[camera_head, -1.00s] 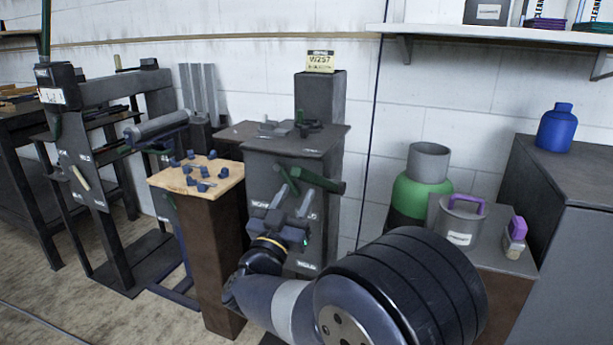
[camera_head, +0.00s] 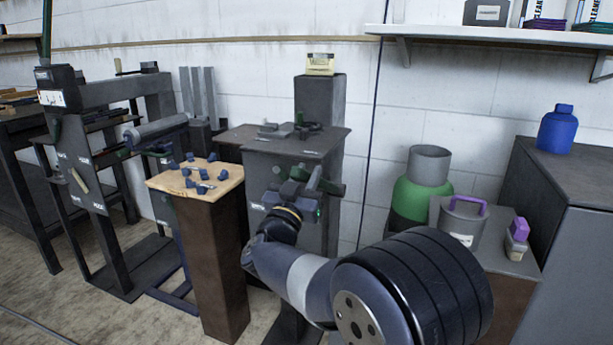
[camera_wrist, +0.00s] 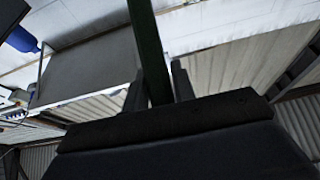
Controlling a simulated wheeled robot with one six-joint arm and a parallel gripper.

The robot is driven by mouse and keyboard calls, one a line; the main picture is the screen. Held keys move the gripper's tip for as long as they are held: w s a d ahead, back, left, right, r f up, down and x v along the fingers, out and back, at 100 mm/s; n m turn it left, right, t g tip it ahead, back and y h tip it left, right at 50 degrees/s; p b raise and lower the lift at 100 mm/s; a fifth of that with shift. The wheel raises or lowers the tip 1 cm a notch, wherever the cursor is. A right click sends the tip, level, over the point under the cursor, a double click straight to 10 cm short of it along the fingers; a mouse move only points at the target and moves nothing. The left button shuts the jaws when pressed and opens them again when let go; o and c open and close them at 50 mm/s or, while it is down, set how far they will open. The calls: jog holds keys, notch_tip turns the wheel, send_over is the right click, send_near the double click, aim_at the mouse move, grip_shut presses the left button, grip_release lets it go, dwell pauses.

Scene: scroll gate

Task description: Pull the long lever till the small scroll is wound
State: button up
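A dark green lever (camera_head: 330,187) stands out from the front of the grey cabinet (camera_head: 262,185). My gripper (camera_head: 300,186) is at this lever, its fingers partly covering it. In the wrist view a green bar (camera_wrist: 149,50) runs between the two fingers of my gripper (camera_wrist: 158,75). The fingers lie close on both sides of the bar; whether they press on it I cannot tell. A grey roller (camera_head: 155,131), perhaps a scroll, sits on the dark frame at the left. The lever's lower mount is hidden behind my gripper.
A brown pedestal with a wooden top (camera_head: 222,184) holding several blue pieces stands left of my arm.

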grip_shut()
